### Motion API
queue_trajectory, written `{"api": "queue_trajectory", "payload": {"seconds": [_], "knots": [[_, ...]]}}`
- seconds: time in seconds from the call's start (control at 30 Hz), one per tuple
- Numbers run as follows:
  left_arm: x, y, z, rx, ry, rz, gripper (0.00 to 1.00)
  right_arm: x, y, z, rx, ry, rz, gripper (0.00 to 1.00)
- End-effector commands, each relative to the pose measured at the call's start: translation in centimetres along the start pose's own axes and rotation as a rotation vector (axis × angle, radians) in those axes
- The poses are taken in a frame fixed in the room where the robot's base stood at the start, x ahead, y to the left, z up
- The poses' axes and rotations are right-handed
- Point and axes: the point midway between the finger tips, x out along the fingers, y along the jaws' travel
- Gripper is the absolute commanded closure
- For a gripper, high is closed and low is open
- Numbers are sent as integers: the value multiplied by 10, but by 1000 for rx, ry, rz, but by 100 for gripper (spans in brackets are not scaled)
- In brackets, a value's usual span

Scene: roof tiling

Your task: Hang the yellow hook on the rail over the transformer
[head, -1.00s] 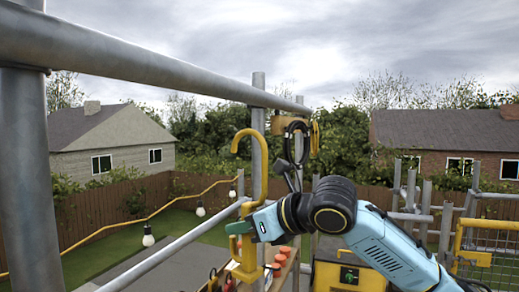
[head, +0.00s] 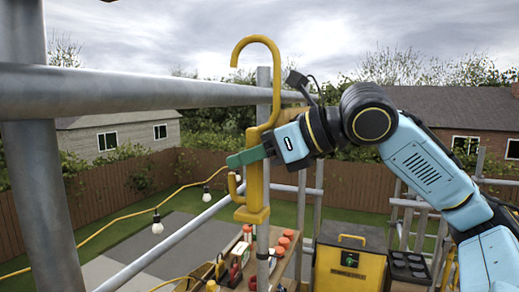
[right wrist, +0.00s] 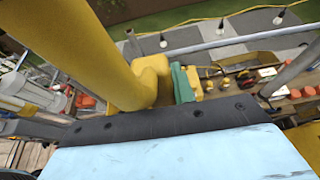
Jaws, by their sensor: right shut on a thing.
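The yellow hook (head: 257,190) is upright in my right gripper (head: 246,157), whose green-tipped fingers are shut on its body. Its large upper crook rises above the grey rail (head: 150,88) in the head view, with the open tip just above the rail's top edge. The crook's shank passes in front of the rail; I cannot tell whether the crook is around the rail or touching it. In the right wrist view the hook (right wrist: 85,50) fills the upper left, beside a green fingertip (right wrist: 183,84). A yellow box, likely the transformer (head: 350,270), stands below right. My left gripper is out of view.
A thick upright post (head: 45,190) carries the rail at the left. A thinner diagonal tube (head: 180,235) runs below. A wooden shelf (head: 285,262) with orange-topped items and tools lies under the hook. A yellow cable with bulbs (head: 157,226) hangs behind.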

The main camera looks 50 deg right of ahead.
Motion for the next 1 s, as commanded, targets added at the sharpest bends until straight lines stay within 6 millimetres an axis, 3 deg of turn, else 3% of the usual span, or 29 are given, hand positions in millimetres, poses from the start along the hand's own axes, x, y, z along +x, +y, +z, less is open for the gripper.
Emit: {"api": "queue_trajectory", "payload": {"seconds": [0.27,1.0], "knots": [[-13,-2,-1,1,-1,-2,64,20,-1,10,-1,2,-2,100],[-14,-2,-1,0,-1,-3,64,76,-1,31,-2,2,-3,100]]}}
